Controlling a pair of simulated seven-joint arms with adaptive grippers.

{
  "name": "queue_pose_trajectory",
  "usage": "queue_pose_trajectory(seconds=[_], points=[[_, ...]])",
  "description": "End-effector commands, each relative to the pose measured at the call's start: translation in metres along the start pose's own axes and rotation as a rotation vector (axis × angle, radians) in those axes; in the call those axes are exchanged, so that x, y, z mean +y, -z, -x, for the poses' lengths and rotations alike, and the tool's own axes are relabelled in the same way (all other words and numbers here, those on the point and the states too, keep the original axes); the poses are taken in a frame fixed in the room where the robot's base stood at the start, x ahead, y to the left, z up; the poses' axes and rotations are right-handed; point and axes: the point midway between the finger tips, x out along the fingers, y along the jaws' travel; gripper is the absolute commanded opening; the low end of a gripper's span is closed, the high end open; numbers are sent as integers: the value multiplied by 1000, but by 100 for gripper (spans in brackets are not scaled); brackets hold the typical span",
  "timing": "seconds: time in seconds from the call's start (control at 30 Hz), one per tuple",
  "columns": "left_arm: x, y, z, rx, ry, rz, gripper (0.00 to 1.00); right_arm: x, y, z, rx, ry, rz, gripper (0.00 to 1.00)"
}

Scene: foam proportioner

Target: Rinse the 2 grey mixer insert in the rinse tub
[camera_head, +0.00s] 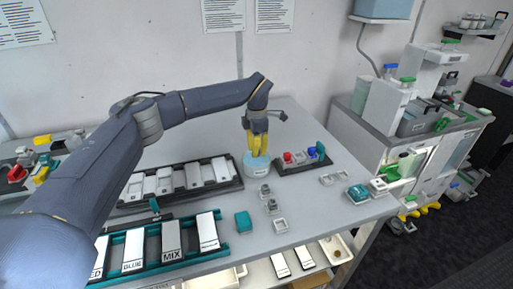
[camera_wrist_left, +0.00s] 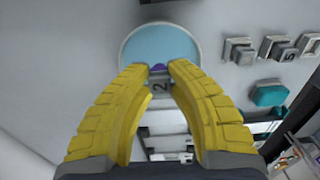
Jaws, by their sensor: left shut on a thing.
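My left gripper (camera_head: 258,148) has yellow fingers pointing down at the round rinse tub (camera_head: 257,168), which holds pale blue liquid. In the left wrist view the fingertips (camera_wrist_left: 159,72) are over the near part of the tub (camera_wrist_left: 127,46). Between them is a small grey mixer insert (camera_wrist_left: 159,85) marked 2, with a bit of purple at its far end. The fingers are shut on it. The fingers hide it in the head view, and I cannot tell whether it touches the liquid. My right gripper is in neither view.
A dark tray (camera_head: 316,167) with coloured pieces is close on the right. A dark rack (camera_head: 233,183) of white cartridges is on the left, and a teal rack (camera_head: 228,243) is in front.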

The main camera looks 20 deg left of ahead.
Motion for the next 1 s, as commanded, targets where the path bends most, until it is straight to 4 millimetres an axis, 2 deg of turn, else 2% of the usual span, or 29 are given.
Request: queue_pose_trajectory(seconds=[0.7, 1.0], points=[[0, 0, -36, 1, 1, 0, 0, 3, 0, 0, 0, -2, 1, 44], [0, 0, -43, 0, 0, 0, 0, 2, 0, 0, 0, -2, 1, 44]])
